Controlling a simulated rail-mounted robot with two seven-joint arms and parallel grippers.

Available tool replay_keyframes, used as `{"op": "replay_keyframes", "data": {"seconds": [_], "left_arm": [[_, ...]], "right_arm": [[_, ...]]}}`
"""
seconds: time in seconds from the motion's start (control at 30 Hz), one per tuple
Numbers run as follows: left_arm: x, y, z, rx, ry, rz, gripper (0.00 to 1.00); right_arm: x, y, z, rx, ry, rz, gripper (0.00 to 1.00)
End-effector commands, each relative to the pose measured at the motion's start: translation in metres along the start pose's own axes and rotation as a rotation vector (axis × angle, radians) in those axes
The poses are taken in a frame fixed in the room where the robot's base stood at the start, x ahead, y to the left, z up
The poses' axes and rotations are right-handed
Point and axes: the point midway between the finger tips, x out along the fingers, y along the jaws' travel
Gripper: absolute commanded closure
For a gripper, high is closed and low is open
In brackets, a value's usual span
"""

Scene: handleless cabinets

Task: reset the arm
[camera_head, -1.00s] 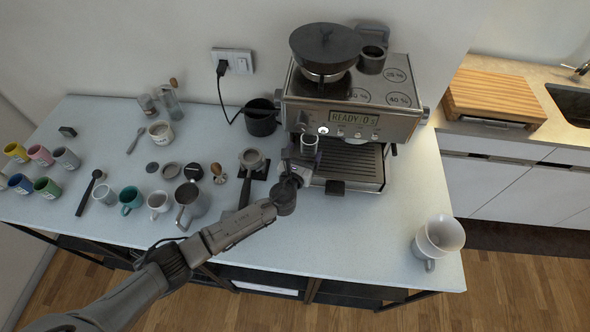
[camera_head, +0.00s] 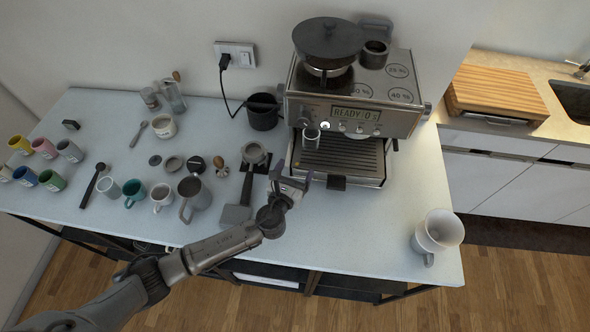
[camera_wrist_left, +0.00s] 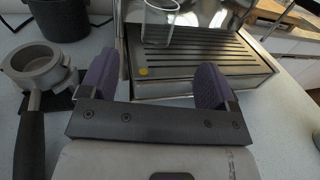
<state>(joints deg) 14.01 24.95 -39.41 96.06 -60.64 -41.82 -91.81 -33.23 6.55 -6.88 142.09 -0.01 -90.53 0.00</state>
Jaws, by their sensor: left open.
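My left arm comes in from the lower left in the head view. Its gripper (camera_head: 296,182) hangs over the counter in front of the coffee machine (camera_head: 352,122). In the wrist view the two purple finger pads of the gripper (camera_wrist_left: 155,84) stand wide apart with nothing between them. A small clear glass (camera_wrist_left: 161,20) is ahead of the fingers, at the machine's drip tray (camera_wrist_left: 210,62), apart from the gripper. The glass also shows in the head view (camera_head: 311,138). My right gripper is not in view.
A portafilter (camera_wrist_left: 38,72) lies left of the gripper. A grey pitcher (camera_head: 194,194) and several mugs stand further left on the counter (camera_head: 345,228). The counter between machine and white mug is clear.

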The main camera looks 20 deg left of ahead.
Motion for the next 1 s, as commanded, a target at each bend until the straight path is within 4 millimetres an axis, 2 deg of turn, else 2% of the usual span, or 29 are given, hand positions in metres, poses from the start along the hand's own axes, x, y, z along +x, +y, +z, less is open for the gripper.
{"op": "replay_keyframes", "data": {"seconds": [0.3,0.47,0.57,0.67,0.77,1.0], "left_arm": [[0.0,0.0,0.0,-0.007,0.0,0.0,0.18],[0.0,0.002,0.0,-0.14,0.0,0.01,0.18],[0.0,0.012,-0.002,-0.344,-0.002,0.073,0.18],[-0.003,0.026,-0.009,-0.653,0.012,0.187,0.18],[-0.012,0.033,-0.006,-1.002,0.016,0.305,0.18],[-0.034,0.04,0.031,-1.772,-0.013,0.587,0.18]], "right_arm": [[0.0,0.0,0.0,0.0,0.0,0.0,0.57],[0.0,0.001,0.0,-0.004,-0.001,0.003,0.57],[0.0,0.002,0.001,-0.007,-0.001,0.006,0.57],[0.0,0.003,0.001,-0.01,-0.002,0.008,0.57],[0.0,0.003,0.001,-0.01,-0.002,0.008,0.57],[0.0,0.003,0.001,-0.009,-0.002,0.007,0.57]]}}
